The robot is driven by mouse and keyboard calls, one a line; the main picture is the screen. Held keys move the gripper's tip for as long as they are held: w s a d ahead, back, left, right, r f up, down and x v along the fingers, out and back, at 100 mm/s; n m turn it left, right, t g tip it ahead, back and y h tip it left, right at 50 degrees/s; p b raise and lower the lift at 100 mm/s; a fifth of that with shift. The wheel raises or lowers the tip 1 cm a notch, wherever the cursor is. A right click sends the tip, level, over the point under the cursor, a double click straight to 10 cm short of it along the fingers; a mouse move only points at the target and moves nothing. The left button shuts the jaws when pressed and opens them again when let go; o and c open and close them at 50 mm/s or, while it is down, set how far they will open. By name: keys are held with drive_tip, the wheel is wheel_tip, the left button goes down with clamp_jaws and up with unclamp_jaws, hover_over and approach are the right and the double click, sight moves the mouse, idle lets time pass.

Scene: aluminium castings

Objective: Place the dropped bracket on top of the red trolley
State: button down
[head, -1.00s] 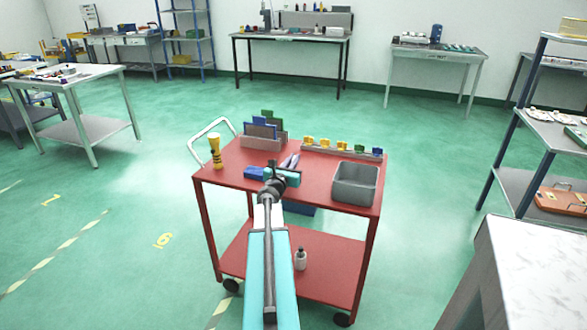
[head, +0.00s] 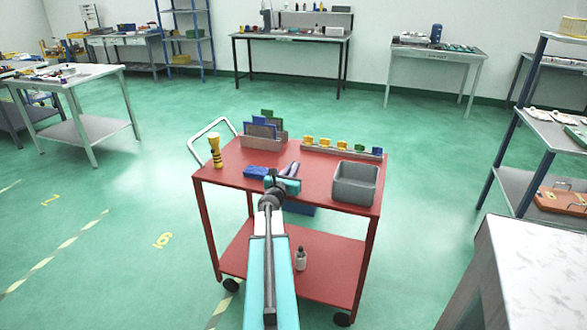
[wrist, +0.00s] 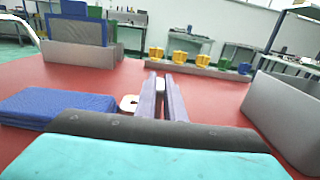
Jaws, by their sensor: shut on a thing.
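The red trolley (head: 320,182) stands in front of me, and its red top fills much of the wrist view (wrist: 215,98). My gripper (head: 291,167) is over the middle of that top, its two fingers pointing away from me. In the wrist view the fingers (wrist: 161,84) are close together, shut on the bracket. A small pale tab of the bracket with a hole (wrist: 128,103) shows left of the fingers, low over the red top. The rest of the bracket is mostly hidden by the fingers. I cannot tell whether it touches the trolley.
On the trolley top, a blue block (head: 255,172) lies left of the gripper and a grey bin (head: 355,183) stands right. A yellow bottle (head: 216,151), a rack with blue and green plates (head: 262,141) and a row of yellow clips (head: 341,149) line the edges.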

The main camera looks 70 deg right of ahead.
drive_tip(key=shift+f, duration=0.1)
drive_tip(key=c, duration=2.3)
unclamp_jaws()
drive_tip(key=o, duration=0.5)
drive_tip(key=shift+c, duration=0.2)
drive_tip(key=shift+s+a+b, duration=0.15)
drive_tip(key=shift+a+b, duration=0.15)
drive_tip(key=shift+a, duration=2.7)
drive_tip(key=shift+s+a+b, duration=0.15)
drive_tip(key=shift+a+b, duration=0.1)
drive_tip(key=shift+a, duration=2.75)
drive_tip(key=shift+r, duration=0.2)
